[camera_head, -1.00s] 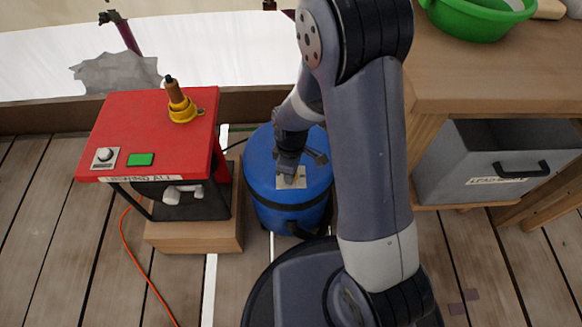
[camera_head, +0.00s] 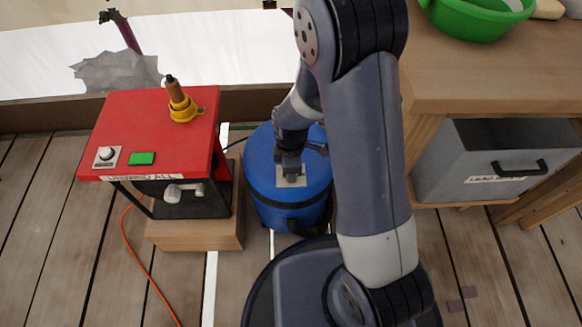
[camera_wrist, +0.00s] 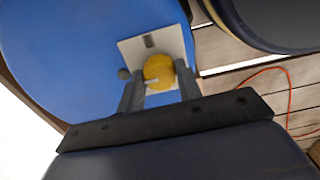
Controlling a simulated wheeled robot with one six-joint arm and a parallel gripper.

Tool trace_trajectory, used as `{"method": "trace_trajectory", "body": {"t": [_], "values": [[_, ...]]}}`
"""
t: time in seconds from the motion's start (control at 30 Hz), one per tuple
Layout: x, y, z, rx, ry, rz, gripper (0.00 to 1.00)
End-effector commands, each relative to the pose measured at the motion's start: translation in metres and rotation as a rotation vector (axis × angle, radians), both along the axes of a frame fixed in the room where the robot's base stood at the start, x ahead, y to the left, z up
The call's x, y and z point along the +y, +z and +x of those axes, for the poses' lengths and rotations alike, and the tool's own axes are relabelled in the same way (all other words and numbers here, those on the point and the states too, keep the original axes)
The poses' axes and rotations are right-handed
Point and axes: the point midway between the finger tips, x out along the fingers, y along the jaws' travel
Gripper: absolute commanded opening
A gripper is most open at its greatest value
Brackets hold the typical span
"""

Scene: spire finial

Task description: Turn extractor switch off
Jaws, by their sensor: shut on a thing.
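The extractor is a blue drum (camera_head: 262,160) on the deck, left of my arm in the head view. Its top carries a pale square plate (camera_wrist: 177,42) with a round yellow switch knob (camera_wrist: 158,70) that has a light mark on its face. My gripper (camera_wrist: 160,84) is over the plate, with one finger on each side of the knob, shut on it. In the head view my gripper (camera_head: 291,172) hides most of the knob. A small dark mark sits on the plate beside the knob in the wrist view.
A red-topped unit (camera_head: 150,125) with a dial, green button and yellow-collared tool stands left on a wooden block (camera_head: 195,235). An orange cable (camera_head: 140,265) runs over the deck. A wooden bench (camera_head: 490,75) with a green bowl (camera_head: 475,18) and grey drawer (camera_head: 495,165) is right.

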Motion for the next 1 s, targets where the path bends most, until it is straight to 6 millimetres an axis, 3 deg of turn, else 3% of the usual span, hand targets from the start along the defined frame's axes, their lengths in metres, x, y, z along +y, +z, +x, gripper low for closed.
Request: {"method": "trace_trajectory", "body": {"t": [0.1, 0.13, 0.37, 0.67, 0.77, 1.0], "values": [[0.0, 0.0, 0.0, 0.0, 0.0, 0.0, 0.1], [0.0, 0.0, 0.0, 0.0, 0.0, 0.0, 0.35], [0.0, 0.0, 0.0, 0.0, 0.0, 0.0, 0.54], [0.0, 0.003, 0.0, -0.001, -0.001, 0.0, 0.55], [0.0, 0.015, 0.001, -0.003, -0.001, 0.001, 0.55], [0.0, 0.064, 0.001, -0.005, -0.001, 0.002, 0.55]]}}
